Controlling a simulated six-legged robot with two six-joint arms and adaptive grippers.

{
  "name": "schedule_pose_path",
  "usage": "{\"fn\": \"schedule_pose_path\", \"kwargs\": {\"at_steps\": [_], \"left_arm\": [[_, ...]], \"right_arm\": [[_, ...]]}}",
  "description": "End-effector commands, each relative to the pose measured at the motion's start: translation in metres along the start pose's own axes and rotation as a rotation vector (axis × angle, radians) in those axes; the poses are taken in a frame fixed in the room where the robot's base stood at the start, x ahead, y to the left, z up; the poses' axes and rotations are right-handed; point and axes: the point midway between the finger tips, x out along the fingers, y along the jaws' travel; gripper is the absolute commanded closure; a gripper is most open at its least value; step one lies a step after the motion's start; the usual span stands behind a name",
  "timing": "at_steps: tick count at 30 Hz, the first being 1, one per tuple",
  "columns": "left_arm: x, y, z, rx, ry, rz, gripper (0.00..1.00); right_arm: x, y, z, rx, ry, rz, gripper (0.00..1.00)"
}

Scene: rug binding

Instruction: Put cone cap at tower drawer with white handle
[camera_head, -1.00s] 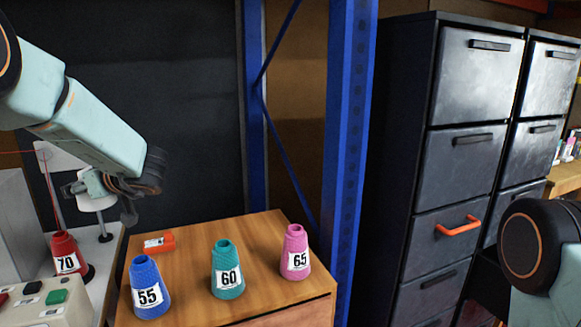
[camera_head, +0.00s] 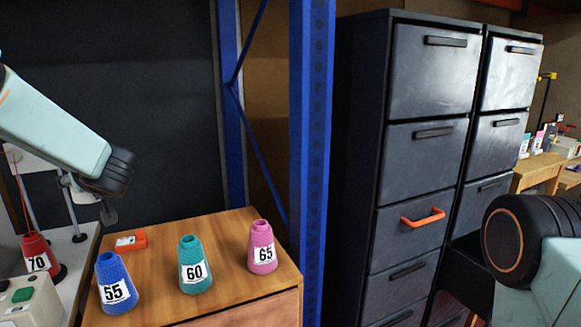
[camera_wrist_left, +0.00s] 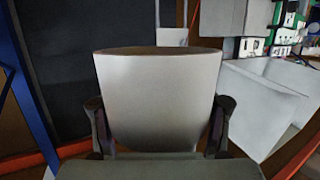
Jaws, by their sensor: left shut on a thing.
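A pale grey, tapered cone cap (camera_wrist_left: 158,90) fills the middle of the left wrist view, wider at its top. My left gripper (camera_wrist_left: 160,128) is shut on it, one dark finger at each side. In the head view my left arm comes in from the left, and I cannot make out the cap there clearly. Two dark drawer towers stand at the right: a nearer one (camera_head: 425,160) and a farther one (camera_head: 505,85). One nearer drawer has an orange handle (camera_head: 423,217); the other handles seen are dark. No white handle shows. My right gripper is out of frame.
A wooden cabinet (camera_head: 225,225) carries blue (camera_head: 112,270), teal (camera_head: 194,250) and pink (camera_head: 262,238) cones and an orange item (camera_head: 131,241). A red cone (camera_head: 38,245) stands left. A blue post (camera_head: 311,130) rises between cabinet and towers.

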Motion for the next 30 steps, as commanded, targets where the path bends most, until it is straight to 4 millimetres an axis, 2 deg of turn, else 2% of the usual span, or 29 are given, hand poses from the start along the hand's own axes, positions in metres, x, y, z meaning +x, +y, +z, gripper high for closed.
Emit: {"fn": "schedule_pose_path", "kwargs": {"at_steps": [8,17,23,26,30], "left_arm": [[-0.014,0.027,0.046,0.082,-0.007,0.262,0.71],[-0.044,0.05,0.112,0.166,-0.01,0.537,0.71],[-0.073,0.06,0.163,0.225,-0.011,0.73,0.71],[-0.092,0.063,0.193,0.257,-0.012,0.834,0.71],[-0.128,0.064,0.237,0.304,-0.012,0.992,0.71]], "right_arm": [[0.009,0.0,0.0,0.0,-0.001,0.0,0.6],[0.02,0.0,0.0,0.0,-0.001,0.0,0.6],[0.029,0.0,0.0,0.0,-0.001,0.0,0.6],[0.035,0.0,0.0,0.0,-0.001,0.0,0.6],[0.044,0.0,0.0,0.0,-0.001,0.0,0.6]]}}
